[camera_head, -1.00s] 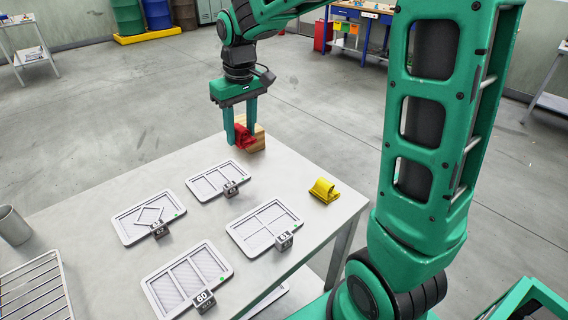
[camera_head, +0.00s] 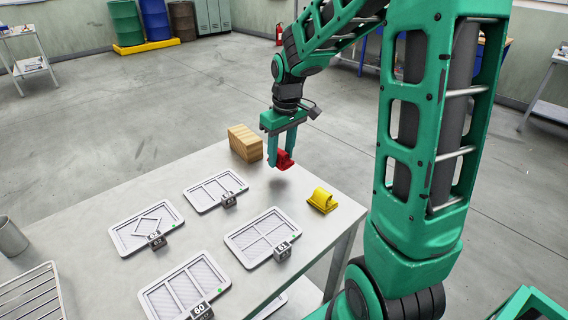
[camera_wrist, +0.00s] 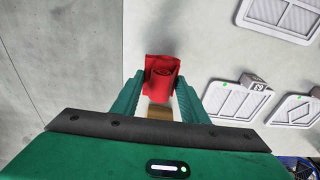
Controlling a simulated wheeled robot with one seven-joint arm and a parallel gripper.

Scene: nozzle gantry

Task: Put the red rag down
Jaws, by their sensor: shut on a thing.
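The red rag (camera_head: 284,160) is a small folded red cloth held between the fingers of my gripper (camera_head: 281,162). It also shows in the wrist view (camera_wrist: 162,76), beyond the two green fingertips (camera_wrist: 160,92). My gripper is shut on the rag and holds it above the far right part of the metal table (camera_head: 255,190). A faint shadow lies on the table beneath, so the rag looks raised a little; the exact gap is hard to tell.
A wooden block (camera_head: 245,143) stands at the table's far edge, left of my gripper. A yellow folded rag (camera_head: 322,201) lies near the right edge. Several grey trays with number tags, such as the nearest divided tray (camera_head: 185,286), cover the front. A wire rack (camera_head: 32,296) and metal cup (camera_head: 11,237) are at left.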

